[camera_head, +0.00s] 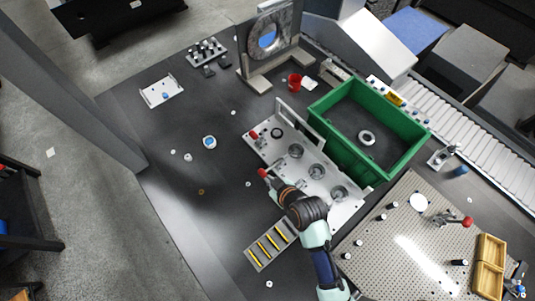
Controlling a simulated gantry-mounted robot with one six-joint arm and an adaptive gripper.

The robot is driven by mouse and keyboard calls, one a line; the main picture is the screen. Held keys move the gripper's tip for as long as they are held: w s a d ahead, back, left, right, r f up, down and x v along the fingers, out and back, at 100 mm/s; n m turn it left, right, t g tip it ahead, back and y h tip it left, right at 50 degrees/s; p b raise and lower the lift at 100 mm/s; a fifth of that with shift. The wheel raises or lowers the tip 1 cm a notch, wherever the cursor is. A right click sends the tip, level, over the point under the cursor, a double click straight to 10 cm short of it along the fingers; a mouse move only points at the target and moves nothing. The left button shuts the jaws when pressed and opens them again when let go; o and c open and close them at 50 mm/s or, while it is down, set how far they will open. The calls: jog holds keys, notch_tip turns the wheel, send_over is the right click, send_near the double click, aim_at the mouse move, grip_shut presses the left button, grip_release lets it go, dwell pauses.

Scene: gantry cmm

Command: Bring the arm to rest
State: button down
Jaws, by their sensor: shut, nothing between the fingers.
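My gripper (268,177) is at the end of my arm, which reaches up from the bottom of the head view. It is shut and holds nothing that I can see. It is over the dark table (190,220), close to the left edge of a light fixture plate (262,145) with several round cups. Part of that plate is hidden behind my wrist. The exact height of my gripper above the table cannot be told.
A green bin (328,104) with a ring inside stands right of the plate. A perforated board (385,250) lies at lower right, and a tray with yellow strips (254,258) lies by my arm. A red cup (294,81) stands farther back. The table's left part is mostly clear.

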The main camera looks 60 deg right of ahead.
jog(key=shift+w, duration=0.1)
dwell(0.3)
jog(key=w+a+r+n+t+y, duration=0.2)
jog(key=w+a+r+n+t, duration=0.1)
jog(key=w+a+r, duration=0.95)
jog(key=s+a+r+n+t+y, duration=0.1)
jog(key=s+a+r+t+y, duration=0.15)
jog(key=a+r, duration=1.3)
notch_tip(320, 180, up, 20)
jog(key=w+p, duration=0.1)
jog(key=p, duration=2.1)
jog(key=shift+d, duration=0.3)
jog(key=shift+f+g, duration=0.1)
jog(key=shift+g, duration=0.15)
